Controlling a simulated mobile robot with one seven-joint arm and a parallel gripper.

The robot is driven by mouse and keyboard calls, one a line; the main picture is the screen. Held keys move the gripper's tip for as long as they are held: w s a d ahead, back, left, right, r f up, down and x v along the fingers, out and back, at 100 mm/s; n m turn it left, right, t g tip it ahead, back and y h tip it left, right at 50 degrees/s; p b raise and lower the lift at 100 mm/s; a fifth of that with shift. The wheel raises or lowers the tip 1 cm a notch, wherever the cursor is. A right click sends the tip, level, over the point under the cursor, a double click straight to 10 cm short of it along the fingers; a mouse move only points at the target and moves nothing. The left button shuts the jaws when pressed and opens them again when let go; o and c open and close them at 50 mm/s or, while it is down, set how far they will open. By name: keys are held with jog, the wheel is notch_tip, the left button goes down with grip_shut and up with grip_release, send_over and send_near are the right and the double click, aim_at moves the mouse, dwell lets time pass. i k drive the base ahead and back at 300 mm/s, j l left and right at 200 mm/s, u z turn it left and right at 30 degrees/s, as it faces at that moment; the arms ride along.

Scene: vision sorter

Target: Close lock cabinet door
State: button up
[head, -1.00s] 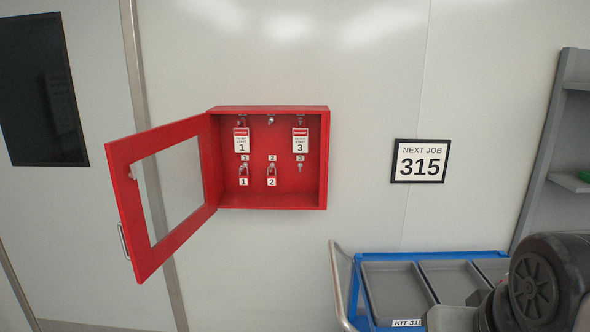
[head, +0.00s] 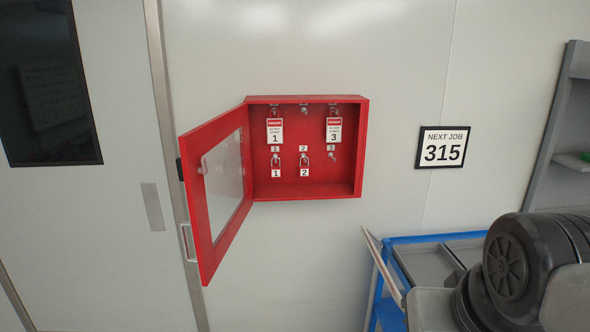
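The red lock cabinet (head: 305,100) hangs on the wall in the head view. Its red-framed door (head: 228,246) with a clear pane stands open, swung out to the left and toward me. A metal handle (head: 186,242) sits on the door's free edge. Inside hang red padlocks at positions 1 and 2 (head: 304,160), and danger tags marked 1 and 3 (head: 334,130). My gripper is out of view; only part of my dark arm shows at the lower right, apart from the cabinet.
A blue cart (head: 388,314) with grey trays stands at the lower right, partly hidden by my arm. A sign (head: 442,147) reading "NEXT JOB 315" hangs right of the cabinet. Grey shelving (head: 557,130) stands at the far right. A room door (head: 110,210) is at left.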

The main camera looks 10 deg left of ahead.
aim_at(197, 143)
jog(key=j+z, duration=0.1)
jog(key=j, duration=1.65)
jog(key=i+j, duration=0.15)
jog(key=j, duration=0.4)
